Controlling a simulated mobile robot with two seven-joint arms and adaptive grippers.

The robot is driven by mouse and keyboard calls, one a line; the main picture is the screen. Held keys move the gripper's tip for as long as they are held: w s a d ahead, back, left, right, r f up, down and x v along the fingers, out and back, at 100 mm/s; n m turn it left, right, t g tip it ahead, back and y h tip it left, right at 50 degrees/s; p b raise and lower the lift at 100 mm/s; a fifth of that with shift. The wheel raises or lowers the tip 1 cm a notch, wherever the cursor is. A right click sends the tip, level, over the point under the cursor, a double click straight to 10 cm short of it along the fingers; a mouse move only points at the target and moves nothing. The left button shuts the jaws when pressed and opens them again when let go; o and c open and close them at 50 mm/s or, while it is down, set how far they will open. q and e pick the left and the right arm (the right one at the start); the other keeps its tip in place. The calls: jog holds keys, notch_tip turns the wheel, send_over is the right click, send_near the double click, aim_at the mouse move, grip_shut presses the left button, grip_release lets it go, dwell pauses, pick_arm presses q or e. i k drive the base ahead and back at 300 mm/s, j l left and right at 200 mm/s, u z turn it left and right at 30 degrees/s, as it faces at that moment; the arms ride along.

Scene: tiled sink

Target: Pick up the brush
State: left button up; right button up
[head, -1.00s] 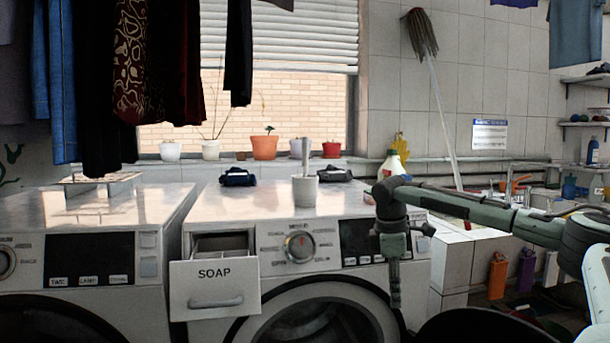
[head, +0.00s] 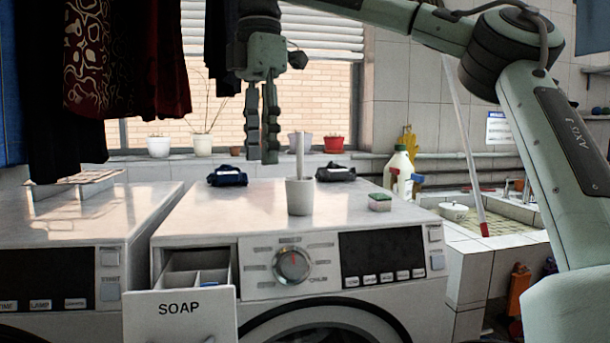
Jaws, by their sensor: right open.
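The brush (head: 300,158) stands upright in a white cup (head: 299,197) on top of the right washing machine. Only its pale handle shows; its lower end is hidden in the cup. My right gripper (head: 262,157) hangs fingers down, just left of the handle in the picture. Its fingers are a little apart, with nothing between them. The fingertips appear at about the height of the handle's middle, and the distance in depth is hard to tell. My left gripper is out of view.
A soap drawer (head: 180,308) sticks out from the machine's front. A sponge (head: 380,202), a dark blue cloth (head: 227,176) and a dark cloth (head: 336,174) lie around the cup. A white bottle (head: 400,172) stands behind right. Clothes (head: 125,65) hang at upper left.

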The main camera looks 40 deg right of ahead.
aim_at(299, 135)
jog(key=i+l, duration=0.15)
jog(key=l, duration=0.15)
jog(key=i+l, duration=0.15)
jog(key=l, duration=0.2)
jog(key=i+l, duration=0.15)
jog(key=l, duration=0.15)
jog(key=i+l, duration=0.15)
jog(key=l, duration=0.15)
